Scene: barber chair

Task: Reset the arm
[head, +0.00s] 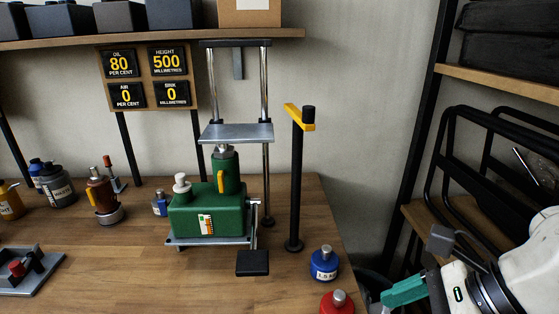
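My gripper (400,290) is at the lower right, beyond the table's right edge, at the end of my white arm. One teal finger points left, and a dark grey part stands above it. I cannot tell whether it is open or shut, and I see nothing held in it. A green hydraulic unit (208,210) with a cylinder under a grey platen (237,133) stands on the wooden table, well left of my gripper. A black post (297,190) with a yellow arm (298,117) stands between them.
A dark folding chair (490,170) and a shelf rack (500,82) are on the right. Bottles (60,190) stand at the left. The table's front middle is clear.

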